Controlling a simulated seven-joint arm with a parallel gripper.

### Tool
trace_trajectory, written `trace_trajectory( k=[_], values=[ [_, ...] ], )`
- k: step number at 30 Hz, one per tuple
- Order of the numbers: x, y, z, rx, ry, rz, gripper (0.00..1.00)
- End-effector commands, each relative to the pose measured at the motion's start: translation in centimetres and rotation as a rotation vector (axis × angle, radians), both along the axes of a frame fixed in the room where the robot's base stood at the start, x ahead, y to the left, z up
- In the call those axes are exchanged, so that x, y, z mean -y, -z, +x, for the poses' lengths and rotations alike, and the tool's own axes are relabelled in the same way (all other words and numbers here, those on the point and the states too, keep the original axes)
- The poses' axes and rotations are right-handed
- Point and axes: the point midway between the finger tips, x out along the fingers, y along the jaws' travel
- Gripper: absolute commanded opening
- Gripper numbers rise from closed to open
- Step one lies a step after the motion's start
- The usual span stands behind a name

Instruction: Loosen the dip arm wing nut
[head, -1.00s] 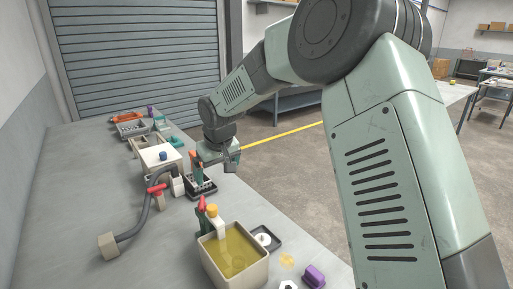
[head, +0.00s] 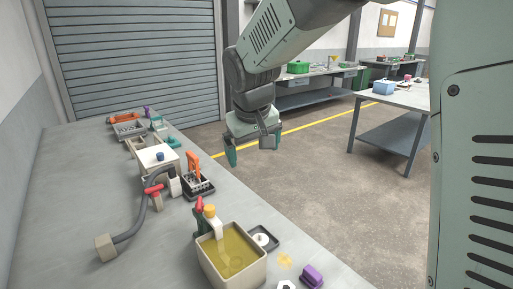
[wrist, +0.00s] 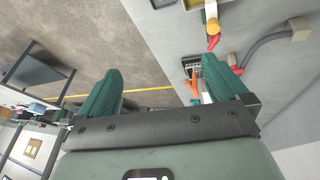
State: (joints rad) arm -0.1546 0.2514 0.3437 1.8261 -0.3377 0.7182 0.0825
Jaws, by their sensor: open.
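A tank of yellow liquid (head: 262,268) stands at the near edge of the bench. At its back left corner are a red pointed part (head: 200,204), a yellow cap (head: 210,210) and a white arm (head: 217,229) reaching into the liquid. The red part could be the wing nut; its shape is too small to be sure. My gripper (head: 251,150) is open and empty, raised beyond the bench's right edge, well apart from the tank. In the wrist view, the gripper (wrist: 170,72) shows both green fingers spread, with the yellow cap (wrist: 213,27) and red part (wrist: 213,42) above.
A black tray (head: 205,191) holds an upright orange tool (head: 193,168). A grey hose (head: 137,228) with a red handle (head: 153,189) runs beside a white box (head: 158,166). A white disc (head: 262,239) and purple block (head: 312,275) lie right of the tank.

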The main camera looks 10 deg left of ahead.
Motion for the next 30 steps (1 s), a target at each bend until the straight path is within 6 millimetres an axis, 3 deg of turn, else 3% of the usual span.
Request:
trace_trajectory(
  k=[9,14,18,24,27,30],
  values=[
    [0.1,-0.1,-0.1,0.0,0.003,-0.001,0.98],
    [-1.4,1.1,0.7,-0.018,0.026,0.029,0.74],
    [-6.1,5.1,3.0,-0.061,0.11,0.101,0.56],
    [-13.7,11.8,5.2,-0.075,0.241,0.159,0.56],
    [-16.3,14.0,5.5,-0.063,0.277,0.17,0.56],
    [-17.7,15.0,5.6,-0.052,0.296,0.178,0.56]
  ],
)
